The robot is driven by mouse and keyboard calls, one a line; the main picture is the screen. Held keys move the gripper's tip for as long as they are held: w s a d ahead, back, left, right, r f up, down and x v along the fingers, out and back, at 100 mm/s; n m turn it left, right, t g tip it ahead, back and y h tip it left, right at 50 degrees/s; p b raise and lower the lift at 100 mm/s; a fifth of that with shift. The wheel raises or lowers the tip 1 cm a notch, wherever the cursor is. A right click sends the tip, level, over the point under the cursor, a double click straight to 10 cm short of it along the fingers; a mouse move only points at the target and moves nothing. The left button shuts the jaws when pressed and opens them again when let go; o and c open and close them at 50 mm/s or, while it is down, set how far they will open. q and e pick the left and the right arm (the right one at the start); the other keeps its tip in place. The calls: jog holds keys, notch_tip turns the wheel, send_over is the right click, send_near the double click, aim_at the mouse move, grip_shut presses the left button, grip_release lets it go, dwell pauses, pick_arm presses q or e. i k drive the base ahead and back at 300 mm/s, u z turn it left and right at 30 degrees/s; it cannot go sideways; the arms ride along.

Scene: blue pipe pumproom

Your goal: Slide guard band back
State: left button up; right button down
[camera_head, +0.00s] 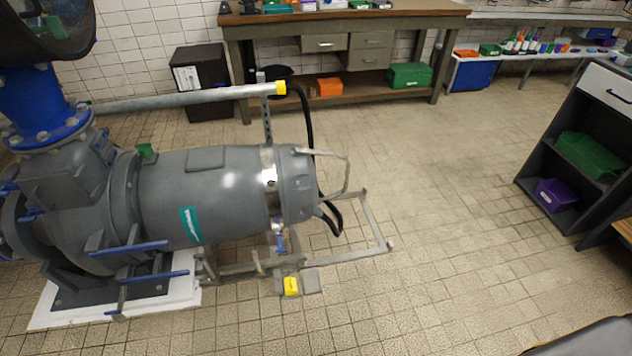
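A large grey pump motor (225,195) lies horizontally at the left, on a white plinth (45,306). A narrow pale metal band (268,168) goes around the motor near its right end and looks like the guard band. A small bright fitting sits on the band's front side. Its far side and underside are hidden by the motor. Neither of my grippers is in view.
A metal frame (376,222) juts out right of the motor, with a yellow-tipped block (291,286) below. A black hose (309,125) loops behind the end cap. A grey pipe (185,99) runs above. A workbench (345,22) stands behind, a dark shelf (560,115) right. The tiled floor between is clear.

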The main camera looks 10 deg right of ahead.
aim_at(271, 183)
jog(key=u, duration=1.6)
jog(key=i, duration=1.05)
jog(key=z, duration=1)
